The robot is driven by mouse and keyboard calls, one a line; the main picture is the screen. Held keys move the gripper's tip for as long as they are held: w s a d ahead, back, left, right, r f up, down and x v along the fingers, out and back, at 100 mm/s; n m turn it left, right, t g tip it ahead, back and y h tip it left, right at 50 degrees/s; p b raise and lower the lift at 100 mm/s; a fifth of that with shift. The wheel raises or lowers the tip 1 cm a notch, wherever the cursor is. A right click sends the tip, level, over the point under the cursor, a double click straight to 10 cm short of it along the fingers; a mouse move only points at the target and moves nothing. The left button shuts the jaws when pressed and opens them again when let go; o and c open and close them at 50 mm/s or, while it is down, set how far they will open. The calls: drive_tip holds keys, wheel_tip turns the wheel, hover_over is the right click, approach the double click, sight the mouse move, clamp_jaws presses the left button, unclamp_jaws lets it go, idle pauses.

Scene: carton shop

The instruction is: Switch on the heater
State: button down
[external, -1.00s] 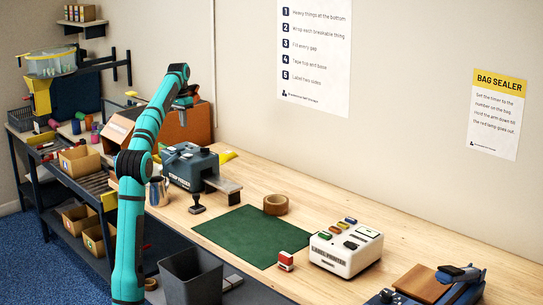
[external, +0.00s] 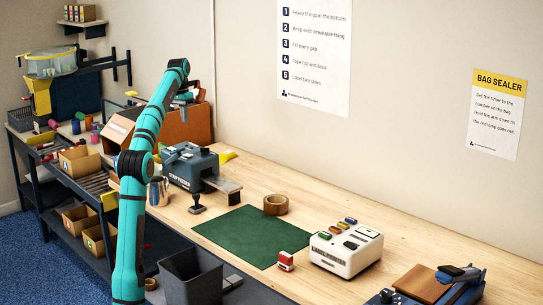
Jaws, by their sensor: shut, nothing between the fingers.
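No thing in view is plainly marked as a heater. A blue-grey machine (external: 188,167) with white lettering on its front stands on the bench, with a dark flat shelf at its right. I cannot make out a switch on it. My gripper (external: 184,103) is high above and behind this machine, in front of the open brown carton (external: 185,130). It is small and partly hidden by my arm. It is shut and empty, apart from the machine.
A green mat (external: 240,236), tape roll (external: 276,204), white label printer (external: 345,250) and bag sealer (external: 425,285) lie to the right.

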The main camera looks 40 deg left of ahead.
sight(190, 155)
drive_tip(key=f, duration=0.4)
drive_tip(key=d+f, duration=0.1)
drive_tip(key=f, duration=0.4)
drive_tip(key=d+f, duration=0.1)
drive_tip(key=f, duration=0.4)
drive_tip(key=shift+r, duration=0.1)
